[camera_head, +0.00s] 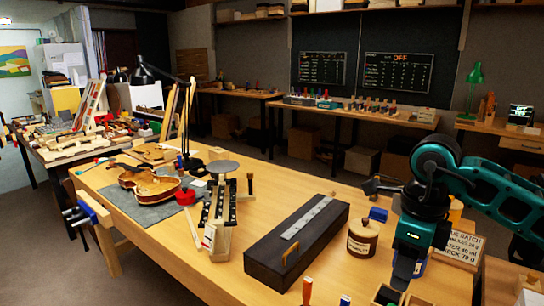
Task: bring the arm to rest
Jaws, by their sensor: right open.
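My right arm (490,185) is teal and black and comes in from the right edge. It bends at a dark elbow and reaches down over the right front of the wooden bench (190,262). My right gripper (402,278) points down near the front edge of the picture, to the right of a brown jar with a label (362,240). It is open, and I see nothing held in it. Its fingertips are dark and hard to make out against small items below. My left gripper is not in view.
A long dark box (275,262) with a metal ruler lies left of the jar. A lettered sign (459,248) stands close behind the right gripper. A violin (150,187) lies on a grey mat (140,212) at the left. A stand with a round top (222,167) is mid-bench.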

